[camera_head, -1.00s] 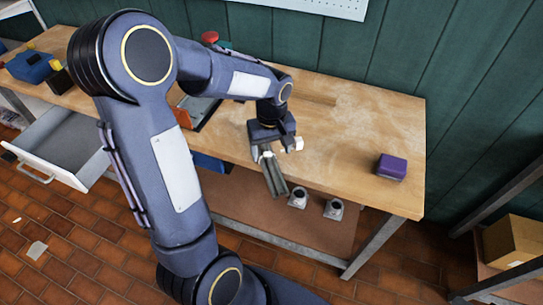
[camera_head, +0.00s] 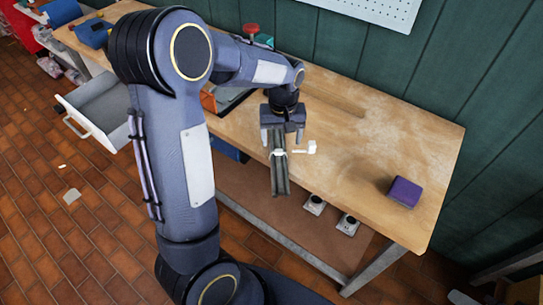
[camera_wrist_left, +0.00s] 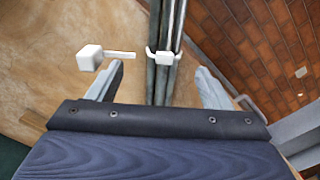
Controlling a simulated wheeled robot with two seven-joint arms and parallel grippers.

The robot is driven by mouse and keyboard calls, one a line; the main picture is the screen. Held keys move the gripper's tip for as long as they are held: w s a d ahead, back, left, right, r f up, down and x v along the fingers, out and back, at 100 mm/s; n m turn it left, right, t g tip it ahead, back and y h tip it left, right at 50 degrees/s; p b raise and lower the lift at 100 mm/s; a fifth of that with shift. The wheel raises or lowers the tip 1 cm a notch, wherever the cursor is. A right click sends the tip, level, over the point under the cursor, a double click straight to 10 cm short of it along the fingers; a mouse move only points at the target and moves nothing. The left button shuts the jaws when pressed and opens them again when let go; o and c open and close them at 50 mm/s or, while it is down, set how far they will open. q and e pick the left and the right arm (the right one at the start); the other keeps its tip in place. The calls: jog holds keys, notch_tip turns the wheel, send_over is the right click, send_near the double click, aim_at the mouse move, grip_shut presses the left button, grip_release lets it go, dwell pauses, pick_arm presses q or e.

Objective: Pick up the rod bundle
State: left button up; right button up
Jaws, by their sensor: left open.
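The rod bundle (camera_head: 280,178) is a set of dark grey-green rods held by a white clip (camera_wrist_left: 164,57). It lies across the front edge of the workbench, its near end sticking out past the edge. My left gripper (camera_head: 282,143) is open above the bundle's far part. In the left wrist view, the rods (camera_wrist_left: 163,85) run between the two spread fingers (camera_wrist_left: 156,82), with clear gaps on both sides. The gripper hides the bundle's far end in the head view. My right gripper is not in view.
A small white block with a stem (camera_head: 311,147) is right beside the bundle. A purple block (camera_head: 404,192) sits farther right on the wooden workbench (camera_head: 355,150). An open drawer (camera_head: 100,108) is at left. Two small grey parts (camera_head: 347,224) lie on the lower shelf.

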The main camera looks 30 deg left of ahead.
aim_at(279, 152)
pick_arm(q)
jog(key=shift+a+f, duration=0.1)
jog(key=shift+f, duration=0.4)
jog(key=f, duration=0.4)
jog(key=f+p, duration=0.1)
jog(key=f, duration=0.1)
jog(key=shift+a+f, duration=0.3)
jog(key=shift+f, duration=0.1)
jog(key=c, duration=1.3)
jog(key=shift+c, duration=0.7)
jog(key=shift+r, duration=0.15)
